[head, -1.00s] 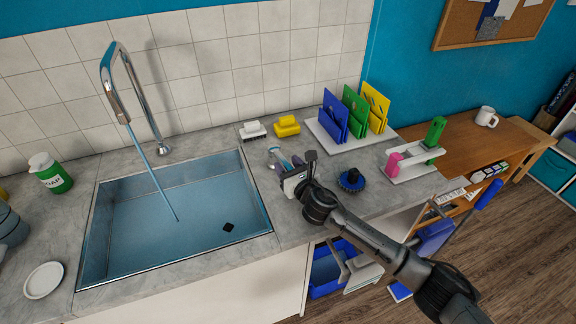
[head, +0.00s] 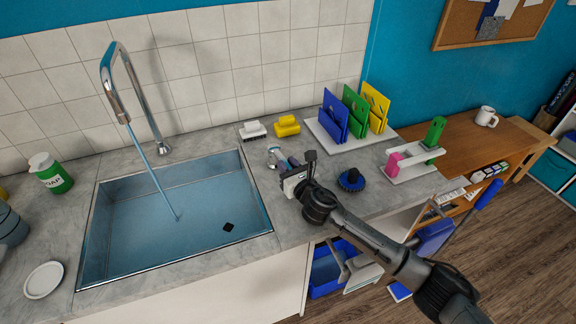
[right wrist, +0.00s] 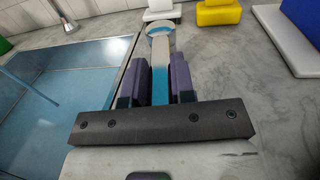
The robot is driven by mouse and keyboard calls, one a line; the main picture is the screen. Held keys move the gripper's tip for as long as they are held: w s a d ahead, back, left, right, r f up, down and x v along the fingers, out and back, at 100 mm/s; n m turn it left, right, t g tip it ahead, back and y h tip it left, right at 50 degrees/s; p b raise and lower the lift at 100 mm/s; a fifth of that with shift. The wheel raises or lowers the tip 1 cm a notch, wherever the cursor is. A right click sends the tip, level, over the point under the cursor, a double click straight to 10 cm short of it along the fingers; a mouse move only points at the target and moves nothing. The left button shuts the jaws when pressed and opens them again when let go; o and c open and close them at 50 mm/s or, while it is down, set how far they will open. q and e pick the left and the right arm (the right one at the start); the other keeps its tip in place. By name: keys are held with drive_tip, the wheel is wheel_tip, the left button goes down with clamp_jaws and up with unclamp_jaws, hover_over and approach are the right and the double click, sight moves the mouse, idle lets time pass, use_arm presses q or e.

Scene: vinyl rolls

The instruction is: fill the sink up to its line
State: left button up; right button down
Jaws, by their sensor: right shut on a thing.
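The sink (head: 262,238) is a steel basin in the worktop, with bluish water (head: 150,235) inside. A thin stream falls into it from the tall chrome tap (head: 112,85). A small black diamond shape (head: 228,227) shows in the basin; I cannot make out a fill line. My right gripper (head: 283,163) is right of the sink, its purple fingers shut on a pale and blue lever-like handle (head: 274,151). In the right wrist view the handle (right wrist: 160,65) runs between the fingers (right wrist: 158,88) to a round chrome end. My left gripper is out of view.
A white block (head: 252,130) and yellow block (head: 287,125) stand behind the handle. A round blue brush (head: 351,180) and a rack of coloured boards (head: 350,112) are to the right. A soap bottle (head: 52,173) and white dish (head: 44,279) are left of the sink.

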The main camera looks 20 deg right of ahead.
drive_tip(key=shift+a+r+m+h+p, duration=0.1)
drive_tip(key=shift+a+m+h+p, duration=0.4)
drive_tip(key=shift+h, duration=0.3)
drive_tip(key=shift+a+m+h, duration=0.15)
drive_tip(key=shift+m+h, duration=0.15)
drive_tip(key=shift+h, duration=0.2)
drive_tip(key=c, duration=1)
unclamp_jaws()
drive_tip(key=shift+o, duration=0.2)
drive_tip(key=shift+s, duration=0.15)
drive_tip(key=shift+s, duration=0.3)
drive_tip(key=s+b, duration=0.1)
drive_tip(key=s, duration=1.2)
